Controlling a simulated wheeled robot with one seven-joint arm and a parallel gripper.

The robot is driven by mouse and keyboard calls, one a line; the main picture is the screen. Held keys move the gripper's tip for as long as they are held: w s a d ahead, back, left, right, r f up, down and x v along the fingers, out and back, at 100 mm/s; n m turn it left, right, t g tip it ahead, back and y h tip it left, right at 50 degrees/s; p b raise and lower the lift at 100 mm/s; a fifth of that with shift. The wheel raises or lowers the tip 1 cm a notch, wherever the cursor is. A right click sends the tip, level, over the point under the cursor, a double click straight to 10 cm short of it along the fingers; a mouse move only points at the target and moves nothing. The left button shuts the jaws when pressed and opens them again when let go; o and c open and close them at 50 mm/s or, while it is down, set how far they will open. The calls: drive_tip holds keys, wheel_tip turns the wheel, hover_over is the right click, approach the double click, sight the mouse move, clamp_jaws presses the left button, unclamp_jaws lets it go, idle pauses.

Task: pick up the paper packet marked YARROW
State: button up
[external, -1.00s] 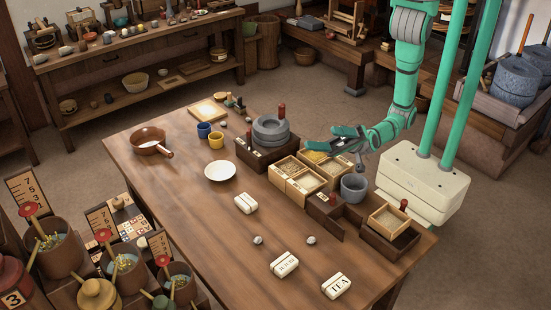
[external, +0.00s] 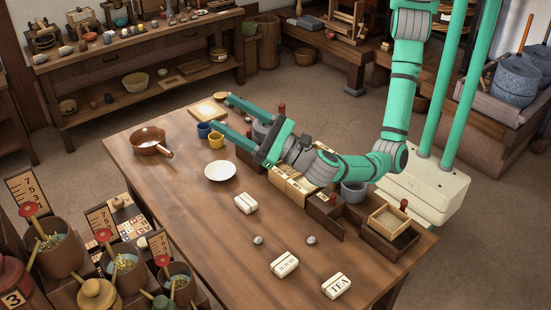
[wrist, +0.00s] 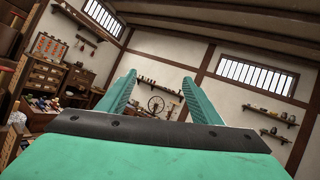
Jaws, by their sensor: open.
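Three pale paper packets lie on the wooden table. One packet (external: 246,204) is near the middle, its label not readable. A second packet (external: 284,264) lies nearer the front, with small lettering I cannot read. A third packet, marked TEA (external: 336,286), lies at the front right. I cannot tell which packet says YARROW. My gripper (external: 208,111) is open and empty, above the back part of the table, well away from the packets. In the wrist view my gripper's fingers (wrist: 160,82) stand apart, facing the room's far wall; no packet shows there.
A white plate (external: 220,171), a brown pan (external: 150,141), a yellow cup (external: 216,140) and a blue cup (external: 204,130) stand left of the arm. Wooden boxes (external: 324,214) line the right side. Two small grey pieces (external: 311,240) lie among the packets.

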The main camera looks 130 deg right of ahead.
drive_tip(key=d+f+m+g+y, duration=0.1)
drive_tip(key=d+f+m+g, duration=0.2)
drive_tip(key=f, duration=0.4)
drive_tip(key=d+f+m+g, duration=0.1)
drive_tip(key=f+m+g, duration=0.25)
drive_tip(key=f, duration=0.35)
drive_tip(key=m+g+y, duration=0.4)
drive_tip(key=g, duration=0.3)
approach(245, 199)
drive_tip(key=shift+w+a+r, duration=0.15)
drive_tip(key=shift+a+r, duration=0.05)
drive_tip(key=shift+r, duration=0.3)
drive_tip(key=shift+d+f+y, duration=0.15)
drive_tip(key=shift+f+y, duration=0.05)
drive_tip(key=shift+y, duration=0.1)
drive_tip(key=x, duration=0.5)
drive_tip(key=shift+d, duration=0.1)
drive_tip(key=shift+x, duration=2.6)
drive_tip(key=shift+c, duration=0.6)
drive_tip(key=c, duration=1)
